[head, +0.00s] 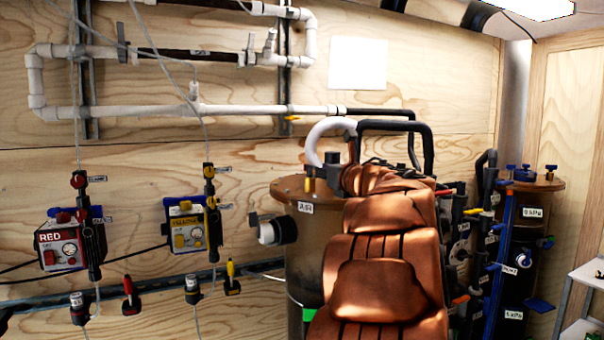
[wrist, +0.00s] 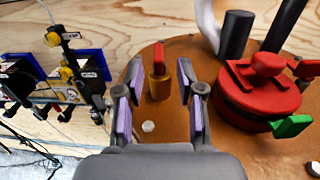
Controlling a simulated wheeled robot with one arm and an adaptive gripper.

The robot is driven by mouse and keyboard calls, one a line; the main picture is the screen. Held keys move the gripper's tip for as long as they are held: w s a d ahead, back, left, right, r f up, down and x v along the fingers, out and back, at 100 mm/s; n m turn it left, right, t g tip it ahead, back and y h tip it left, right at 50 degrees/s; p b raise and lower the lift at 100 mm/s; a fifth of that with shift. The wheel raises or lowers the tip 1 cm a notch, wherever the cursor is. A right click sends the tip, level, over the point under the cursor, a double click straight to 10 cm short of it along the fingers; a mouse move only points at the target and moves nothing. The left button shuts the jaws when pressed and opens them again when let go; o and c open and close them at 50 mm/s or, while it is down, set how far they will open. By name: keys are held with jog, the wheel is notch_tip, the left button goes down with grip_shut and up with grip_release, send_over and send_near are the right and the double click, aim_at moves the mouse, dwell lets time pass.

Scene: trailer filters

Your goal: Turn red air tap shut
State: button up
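In the wrist view, a small tap with an upright red handle (wrist: 164,66) on a brass body (wrist: 159,88) stands on the brown round tank lid (wrist: 150,132). My gripper (wrist: 157,80) is open, its purple-padded fingers apart on the left and right of this tap. I cannot tell whether they touch it. In the head view my copper-coloured arm covers much of the AIR tank (head: 300,240) and hides my gripper. On the wall at left, a unit labelled RED (head: 60,247) has a red-knobbed valve (head: 78,180) above it and a red-handled fitting (head: 130,296) nearby.
A large red cap (wrist: 258,98) with a green lever (wrist: 291,126) stands close right of my gripper. A yellow-marked unit (head: 190,230) hangs on the wall. Blue-handled taps and pipes (head: 505,250) stand at right.

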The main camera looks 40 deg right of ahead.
aim_at(305, 166)
jog(key=shift+w+f, duration=0.1)
jog(key=shift+w, duration=0.45)
jog(key=shift+p+x, duration=0.8)
jog(key=shift+x, duration=2.6)
grip_shut()
